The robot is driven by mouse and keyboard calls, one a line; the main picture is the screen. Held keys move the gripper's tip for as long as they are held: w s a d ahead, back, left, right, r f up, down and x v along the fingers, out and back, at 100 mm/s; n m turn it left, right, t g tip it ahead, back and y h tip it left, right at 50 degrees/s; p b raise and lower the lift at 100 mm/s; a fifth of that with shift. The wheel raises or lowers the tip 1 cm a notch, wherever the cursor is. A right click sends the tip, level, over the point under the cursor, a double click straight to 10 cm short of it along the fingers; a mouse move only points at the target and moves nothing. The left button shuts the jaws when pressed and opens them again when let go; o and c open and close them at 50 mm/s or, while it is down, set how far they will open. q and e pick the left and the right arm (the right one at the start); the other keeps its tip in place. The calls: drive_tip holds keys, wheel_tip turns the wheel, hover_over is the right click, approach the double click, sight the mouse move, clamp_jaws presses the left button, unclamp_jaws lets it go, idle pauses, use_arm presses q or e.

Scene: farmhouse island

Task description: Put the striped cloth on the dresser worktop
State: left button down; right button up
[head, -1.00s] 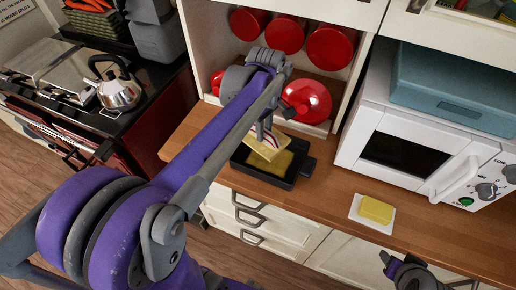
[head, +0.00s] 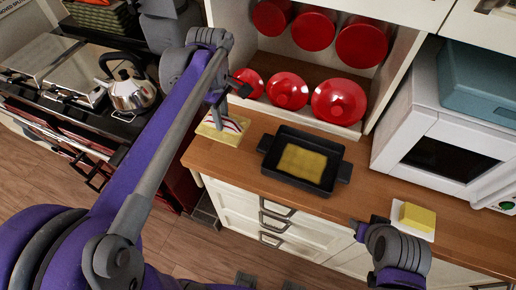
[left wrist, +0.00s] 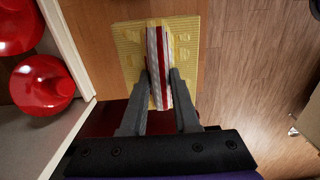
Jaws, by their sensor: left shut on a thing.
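My left gripper (head: 219,108) is shut on this band, as the left wrist view also shows, with the cloth (left wrist: 185,28) between the two fingers (left wrist: 160,88). The cloth is at the left end of the wooden dresser worktop (head: 385,185); whether it touches the wood I cannot tell. Part of my right arm (head: 395,252) shows at the lower right, but its fingers cannot be made out clearly.
A black tray (head: 325,183) with a flat yellow patch in it stands right of the cloth. Further right are a yellow block (head: 417,217) on a white square and a white microwave (head: 420,120). Red pots (head: 338,100) fill the shelves behind. A kettle (head: 130,92) stands at left.

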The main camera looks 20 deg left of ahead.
use_arm(q)
drive_tip(key=shift+s+a, duration=0.1)
drive_tip(key=shift+a, duration=0.2)
drive_tip(key=shift+a+f, duration=0.15)
approach(225, 147)
wheel_tip(225, 147, down, 6)
drive_tip(key=shift+r, duration=0.25)
use_arm(e)
drive_tip(key=shift+a+f, duration=0.4)
use_arm(q)
drive_tip(key=shift+b, duration=0.3)
drive_tip(key=shift+f, duration=0.2)
drive_tip(key=c, duration=0.7)
unclamp_jaws()
drive_tip(key=shift+s, duration=0.1)
use_arm(e)
drive_tip(key=shift+s+f, duration=0.1)
drive_tip(key=shift+f, duration=0.05)
use_arm(q)
drive_tip(key=shift+o, duration=0.2)
drive_tip(key=shift+r, duration=0.15)
